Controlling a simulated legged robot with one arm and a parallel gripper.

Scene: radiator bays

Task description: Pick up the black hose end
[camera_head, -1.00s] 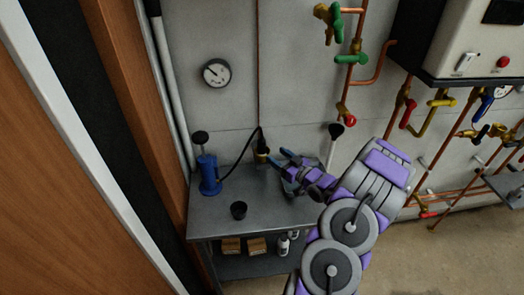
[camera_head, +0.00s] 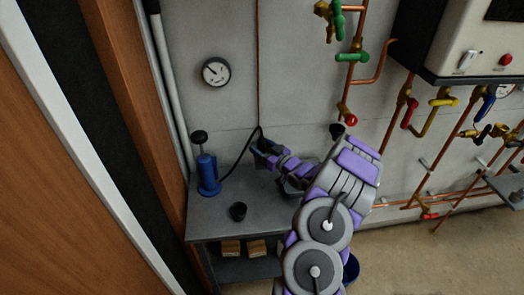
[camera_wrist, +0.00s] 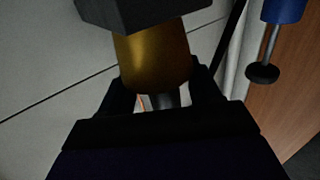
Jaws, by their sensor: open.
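The black hose (camera_head: 240,157) rises from the blue hand pump (camera_head: 208,175) and bends over at its top beside the copper pipe on the wall. In the wrist view the end shows as a black block (camera_wrist: 140,12) above a brass fitting (camera_wrist: 155,62). My gripper (camera_head: 263,150) is at the hose end and hides the brass fitting in the head view. In the wrist view my gripper (camera_wrist: 160,92) is open, with one finger on each side of the lower brass part. I cannot tell whether the fingers touch it.
A gauge (camera_head: 216,71) is on the wall. Pipes and valves fill the right side, with a blue bucket (camera_head: 351,269) on the floor.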

